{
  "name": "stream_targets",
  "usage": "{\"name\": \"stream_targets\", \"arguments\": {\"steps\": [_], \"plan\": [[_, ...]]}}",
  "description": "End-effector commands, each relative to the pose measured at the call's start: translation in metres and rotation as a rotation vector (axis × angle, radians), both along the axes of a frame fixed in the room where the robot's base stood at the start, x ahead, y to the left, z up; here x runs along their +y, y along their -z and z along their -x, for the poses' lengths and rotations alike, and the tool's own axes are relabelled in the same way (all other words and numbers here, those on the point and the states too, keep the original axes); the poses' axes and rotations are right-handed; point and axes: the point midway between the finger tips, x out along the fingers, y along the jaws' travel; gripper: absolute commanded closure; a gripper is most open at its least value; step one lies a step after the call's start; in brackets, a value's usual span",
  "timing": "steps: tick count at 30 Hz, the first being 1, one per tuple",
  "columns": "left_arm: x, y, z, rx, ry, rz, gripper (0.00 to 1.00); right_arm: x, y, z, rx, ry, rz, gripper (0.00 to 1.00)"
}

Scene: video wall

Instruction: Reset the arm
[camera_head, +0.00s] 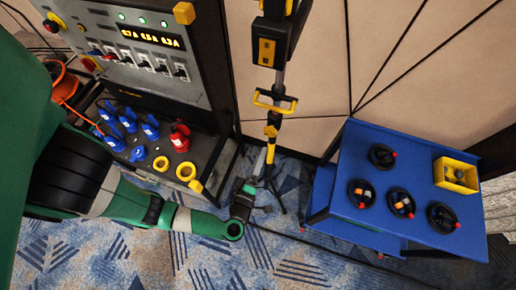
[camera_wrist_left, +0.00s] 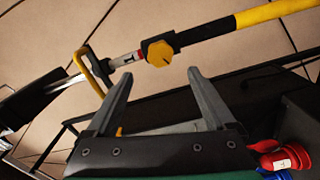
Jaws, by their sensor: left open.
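My left arm (camera_head: 130,200) comes in from the left of the head view, green with dark joints. It reaches low across the front of the power cabinet. My left gripper (camera_head: 251,186) is near the foot of a black and yellow stand (camera_head: 275,103). In the left wrist view the gripper (camera_wrist_left: 158,72) has its two grey fingers spread apart, with nothing held between them. Beyond the fingertips are the stand's pole and yellow knob (camera_wrist_left: 160,53); I cannot tell the gap. My right gripper is in neither view.
A power cabinet (camera_head: 150,77) with a lit display and blue and red sockets stands at the left. A blue cart (camera_head: 418,163) at the right carries black coiled items and a yellow box (camera_head: 455,175). Patterned carpet (camera_head: 290,255) is open in front.

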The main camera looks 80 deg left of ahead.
Motion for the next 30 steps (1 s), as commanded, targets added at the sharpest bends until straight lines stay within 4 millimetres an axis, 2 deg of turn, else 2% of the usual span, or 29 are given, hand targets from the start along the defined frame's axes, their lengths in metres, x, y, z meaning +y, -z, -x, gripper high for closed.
{"name": "stream_targets", "arguments": {"steps": [6,24,26,27,29,30], "plan": [[-0.011,0.000,0.008,0.000,0.001,-0.001,0.12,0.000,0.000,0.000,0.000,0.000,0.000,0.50],[-0.007,-0.001,0.008,-0.003,-0.016,0.001,0.12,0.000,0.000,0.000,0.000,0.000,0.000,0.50],[-0.006,-0.009,-0.003,-0.039,-0.044,0.020,0.12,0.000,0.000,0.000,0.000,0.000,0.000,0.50],[-0.006,-0.019,-0.014,-0.077,-0.068,0.039,0.12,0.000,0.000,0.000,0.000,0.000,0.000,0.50],[-0.005,-0.046,-0.038,-0.176,-0.109,0.082,0.12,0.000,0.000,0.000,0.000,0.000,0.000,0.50],[-0.004,-0.071,-0.053,-0.255,-0.132,0.095,0.12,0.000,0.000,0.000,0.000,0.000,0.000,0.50]]}}
